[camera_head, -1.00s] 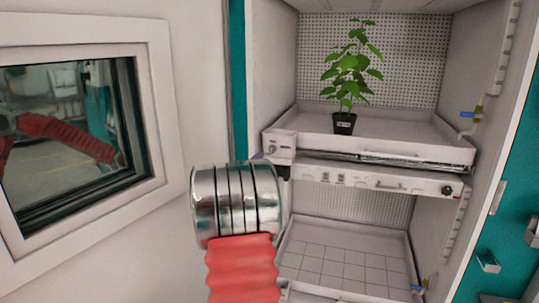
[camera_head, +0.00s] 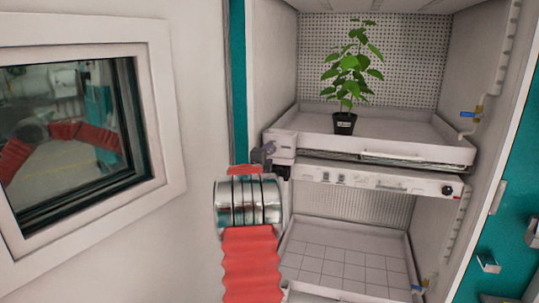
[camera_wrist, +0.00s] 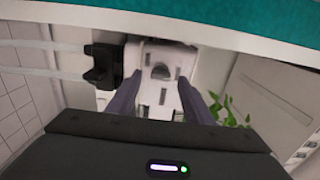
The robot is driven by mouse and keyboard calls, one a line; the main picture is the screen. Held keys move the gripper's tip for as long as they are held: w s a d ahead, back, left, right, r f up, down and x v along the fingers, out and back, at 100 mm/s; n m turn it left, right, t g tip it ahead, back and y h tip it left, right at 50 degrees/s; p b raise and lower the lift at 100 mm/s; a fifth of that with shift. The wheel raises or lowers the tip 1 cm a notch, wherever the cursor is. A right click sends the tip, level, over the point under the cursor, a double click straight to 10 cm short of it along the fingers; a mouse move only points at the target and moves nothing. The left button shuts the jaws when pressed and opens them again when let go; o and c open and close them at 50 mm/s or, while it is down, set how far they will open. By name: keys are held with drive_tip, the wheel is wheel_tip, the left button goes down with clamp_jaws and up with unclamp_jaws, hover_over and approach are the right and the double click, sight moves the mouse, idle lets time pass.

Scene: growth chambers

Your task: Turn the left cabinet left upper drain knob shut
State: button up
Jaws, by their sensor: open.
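The white drain housing (camera_head: 282,143) sits at the front left corner of the upper tray (camera_head: 390,148) in the cabinet. My gripper (camera_head: 264,153) is right at its left side, partly hidden behind my wrist. In the wrist view my open gripper (camera_wrist: 160,100) has one dark finger on each side of the white housing (camera_wrist: 160,85). A small rounded grey part (camera_wrist: 160,72), probably the drain knob, shows between the fingers. I cannot tell whether the fingers touch anything. The knob is not clear in the head view.
A potted plant (camera_head: 344,122) stands on the upper tray. A black fitting (camera_wrist: 103,65) with pale tubes is beside the left finger in the wrist view. A lower tray (camera_head: 330,258) lies below. A teal cabinet edge (camera_head: 238,80) and a window (camera_head: 75,130) are to the left.

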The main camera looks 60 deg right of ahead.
sight(272, 150)
drive_tip(key=shift+w+d, duration=0.2)
drive_tip(key=shift+d, duration=0.95)
drive_tip(key=shift+c, duration=0.4)
